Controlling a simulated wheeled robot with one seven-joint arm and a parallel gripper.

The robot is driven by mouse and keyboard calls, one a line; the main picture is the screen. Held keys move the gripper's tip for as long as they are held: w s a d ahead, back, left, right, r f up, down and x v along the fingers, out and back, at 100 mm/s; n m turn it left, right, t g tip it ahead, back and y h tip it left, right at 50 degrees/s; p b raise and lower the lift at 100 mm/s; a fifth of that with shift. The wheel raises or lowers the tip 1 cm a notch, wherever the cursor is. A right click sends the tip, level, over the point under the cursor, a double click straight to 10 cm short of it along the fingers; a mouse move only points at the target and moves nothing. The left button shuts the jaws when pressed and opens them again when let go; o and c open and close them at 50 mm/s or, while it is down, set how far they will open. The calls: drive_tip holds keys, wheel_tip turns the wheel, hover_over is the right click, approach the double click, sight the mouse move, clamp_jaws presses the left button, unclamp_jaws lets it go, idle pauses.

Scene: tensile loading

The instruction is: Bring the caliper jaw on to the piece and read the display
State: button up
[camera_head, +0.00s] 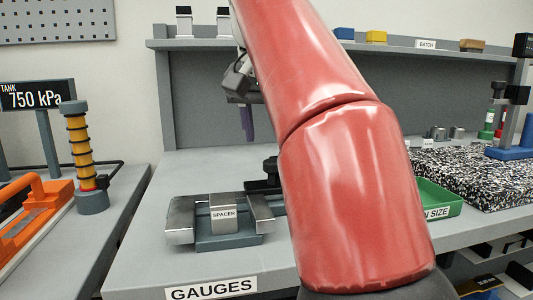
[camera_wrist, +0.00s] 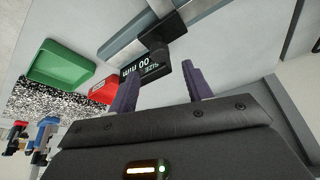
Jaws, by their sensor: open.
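In the head view the grey block labelled SPACER (camera_head: 223,214) sits upright on a dark grey base (camera_head: 235,240). A metal jaw piece (camera_head: 181,220) stands to its left and another (camera_head: 260,212) to its right; gaps seem to show on both sides. My gripper (camera_head: 247,125) hangs above and behind the spacer, purple fingers pointing down, open and empty. In the wrist view the fingertips (camera_wrist: 159,73) are apart, near the black display (camera_wrist: 145,70). Its digits are turned and partly hidden; I cannot read the full value. A black slider (camera_wrist: 160,32) sits on the metal beam (camera_wrist: 125,42).
A green tray (camera_wrist: 58,62) and a red tray (camera_wrist: 103,90) lie beside the caliper. A speckled slab (camera_head: 480,175) is at right. The gauge readout (camera_head: 38,96) shows 750 kPa at left. A shelf (camera_head: 300,44) runs behind. My red arm hides the bench centre.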

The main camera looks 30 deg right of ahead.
sight(272, 161)
drive_tip(key=b+x, duration=0.1)
drive_tip(key=x, duration=0.5)
drive_tip(key=shift+f, duration=0.1)
